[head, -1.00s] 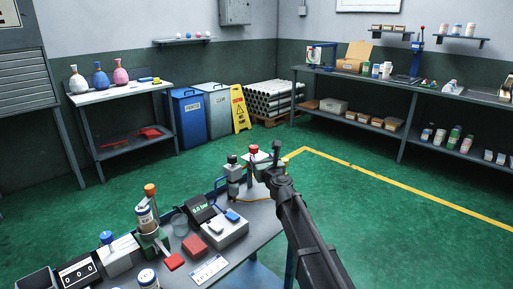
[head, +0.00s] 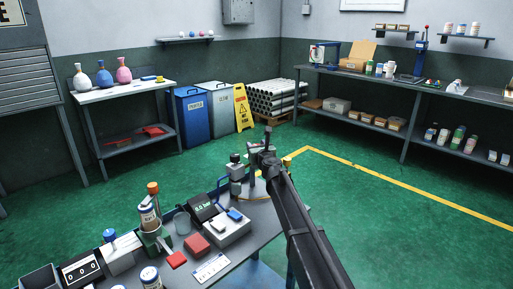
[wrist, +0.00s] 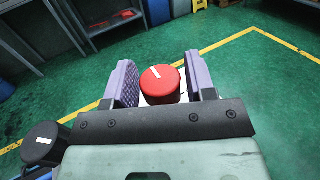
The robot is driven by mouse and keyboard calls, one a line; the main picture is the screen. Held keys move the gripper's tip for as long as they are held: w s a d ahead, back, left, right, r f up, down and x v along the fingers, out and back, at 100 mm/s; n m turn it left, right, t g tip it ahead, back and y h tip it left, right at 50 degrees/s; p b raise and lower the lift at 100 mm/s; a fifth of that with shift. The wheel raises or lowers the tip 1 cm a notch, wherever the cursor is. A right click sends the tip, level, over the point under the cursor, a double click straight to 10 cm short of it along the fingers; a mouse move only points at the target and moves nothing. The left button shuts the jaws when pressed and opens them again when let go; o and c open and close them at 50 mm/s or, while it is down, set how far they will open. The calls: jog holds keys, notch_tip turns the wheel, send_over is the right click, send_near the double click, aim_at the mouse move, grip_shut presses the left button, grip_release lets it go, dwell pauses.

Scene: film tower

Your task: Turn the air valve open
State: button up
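The red round knob (wrist: 160,82), with a white mark on its top, is in the middle of the wrist view; I take it as the air valve. My gripper (wrist: 161,83) is open, with one purple-padded finger on each side of the knob. Narrow gaps seem to show beside the knob. In the head view my gripper (head: 262,148) is over the far end of the bench (head: 262,250) and hides the red knob. A gauge (head: 205,208) on the bench seems to read 0.0 bar.
A black-capped knob (wrist: 40,145) is at lower left in the wrist view; a black-topped fitting (head: 235,165) stands left of my gripper. Green floor beyond the bench is open.

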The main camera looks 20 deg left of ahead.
jog(key=c, duration=0.6)
jog(key=m+t+h, duration=0.2)
jog(key=h, duration=0.1)
jog(key=shift+a, duration=0.15)
jog(key=shift+m+t+h, duration=0.7)
jog(key=shift+m+h, duration=0.6)
jog(key=shift+h, duration=0.4)
jog(key=o, duration=0.9)
jog(key=shift+o, duration=0.2)
jog(key=v, duration=1.1)
jog(key=shift+w, duration=0.1)
